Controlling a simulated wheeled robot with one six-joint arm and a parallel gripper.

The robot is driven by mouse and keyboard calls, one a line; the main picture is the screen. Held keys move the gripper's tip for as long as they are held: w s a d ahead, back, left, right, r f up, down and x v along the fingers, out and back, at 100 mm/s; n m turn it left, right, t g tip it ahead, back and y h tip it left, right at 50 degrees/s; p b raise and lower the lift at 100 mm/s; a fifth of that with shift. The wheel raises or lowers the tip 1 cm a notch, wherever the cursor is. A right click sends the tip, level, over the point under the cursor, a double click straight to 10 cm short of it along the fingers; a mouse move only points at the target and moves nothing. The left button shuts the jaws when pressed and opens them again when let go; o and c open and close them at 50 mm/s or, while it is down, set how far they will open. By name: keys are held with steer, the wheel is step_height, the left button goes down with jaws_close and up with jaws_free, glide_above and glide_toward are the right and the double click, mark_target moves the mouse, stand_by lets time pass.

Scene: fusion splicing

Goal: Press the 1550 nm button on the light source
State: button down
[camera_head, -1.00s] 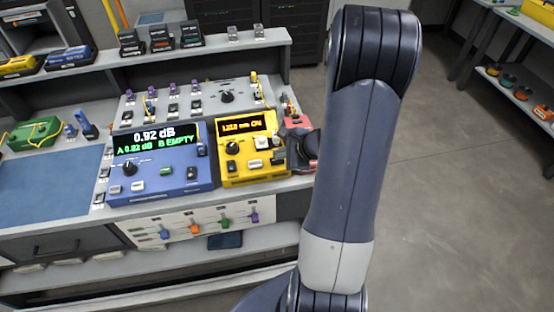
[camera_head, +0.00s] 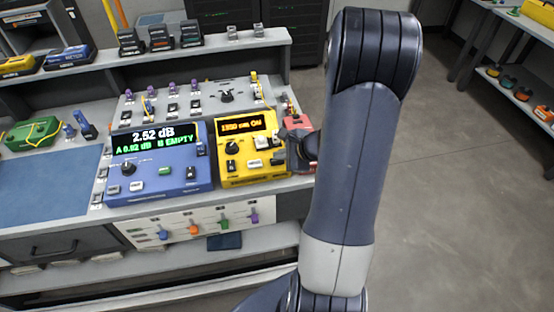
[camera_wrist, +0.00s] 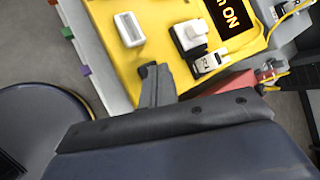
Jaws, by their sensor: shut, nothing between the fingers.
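The yellow light source (camera_head: 240,172) stands on the bench. Its display (camera_head: 245,125) shows orange text that appears to read 1550 nm ON. Its panel carries a dark knob and several pale buttons. My gripper (camera_head: 288,150) is shut and empty at the panel's right side. In the wrist view its fingertips (camera_wrist: 151,72) appear over the panel, beside the buttons; contact cannot be told.
A blue meter (camera_head: 170,180) stands left of the light source and reads 2.52 dB. A red device (camera_head: 297,122) is close behind my gripper. A raised panel with knobs and connectors (camera_head: 200,95) lies behind. Open floor (camera_head: 460,200) is at right.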

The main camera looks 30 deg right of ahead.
mark_target(280, 162)
stand_by(0.4)
steer(key=shift+r+p, duration=0.55)
steer(key=shift+r, duration=0.3)
steer(key=shift+r+p, duration=1.9)
steer(key=shift+r, duration=0.65)
steer(key=shift+f, duration=0.1)
